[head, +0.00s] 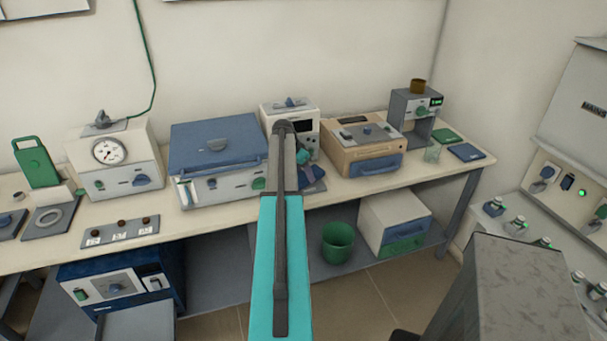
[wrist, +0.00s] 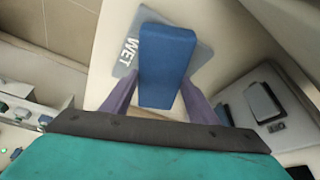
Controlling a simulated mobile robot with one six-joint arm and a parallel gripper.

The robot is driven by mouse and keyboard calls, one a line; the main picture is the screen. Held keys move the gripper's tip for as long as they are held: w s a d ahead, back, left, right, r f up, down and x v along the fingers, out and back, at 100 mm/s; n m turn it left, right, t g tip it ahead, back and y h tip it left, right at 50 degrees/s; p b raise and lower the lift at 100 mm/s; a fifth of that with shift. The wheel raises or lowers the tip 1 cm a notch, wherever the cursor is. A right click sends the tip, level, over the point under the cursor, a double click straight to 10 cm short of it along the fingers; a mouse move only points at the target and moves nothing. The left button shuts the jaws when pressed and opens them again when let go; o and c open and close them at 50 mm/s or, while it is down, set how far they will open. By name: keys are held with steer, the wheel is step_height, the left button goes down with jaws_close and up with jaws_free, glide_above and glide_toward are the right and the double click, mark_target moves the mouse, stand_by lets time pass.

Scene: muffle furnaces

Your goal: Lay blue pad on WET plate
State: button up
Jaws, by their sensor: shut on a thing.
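The blue pad (wrist: 166,62) is between the two purple fingers of my gripper (wrist: 158,92) in the wrist view. My gripper is shut on it. The grey WET plate (wrist: 124,62) lies on the bench under the far part of the pad. Its white lettering and corners show around the pad, and the rest is hidden. The pad looks turned relative to the plate. I cannot tell whether the pad touches it. In the head view my arm hides most of the gripper, which is low over the bench between the blue-lidded furnace (head: 215,143) and the tan-and-grey unit (head: 360,145).
A white instrument (head: 277,112) stands behind my gripper. A green pad (head: 447,136), another blue pad (head: 466,152) and a glass beaker (head: 432,154) are at the bench's right end. A green bin (head: 338,242) stands on the lower shelf. Some bench front is clear.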

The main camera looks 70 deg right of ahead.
steer(key=shift+f, duration=0.15)
steer(key=o, duration=1)
steer(key=shift+r, duration=0.2)
steer(key=shift+b+v, duration=1.35)
steer(key=shift+v, duration=4.65)
